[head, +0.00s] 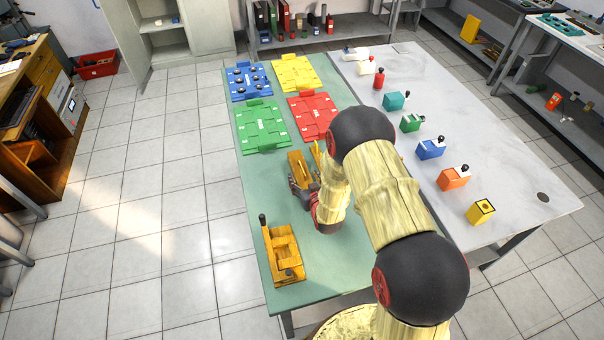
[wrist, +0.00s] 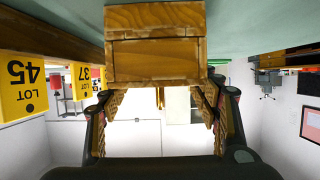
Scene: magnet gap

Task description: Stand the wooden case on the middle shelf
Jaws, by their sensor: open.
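A wooden case (wrist: 155,55) fills the upper middle of the wrist view, which looks upside down, with the green table along the top. A seam runs across its face. My gripper (wrist: 160,115) is open, its dark fingers on either side below the case in the picture; whether they touch it is unclear. In the head view, a wooden box (head: 297,165) that looks like this case lies on the green table just beyond my gripper (head: 306,188), partly hidden by my arm. I cannot tell which shelf is the middle one.
A wooden carrier with black knobs (head: 285,257) stands at the table's near left. Blue, yellow (head: 294,73), green (head: 262,126) and red plates lie at the back. Small coloured blocks line the grey table (head: 505,195). A shelf (head: 290,38) and open cabinet (head: 165,40) stand behind.

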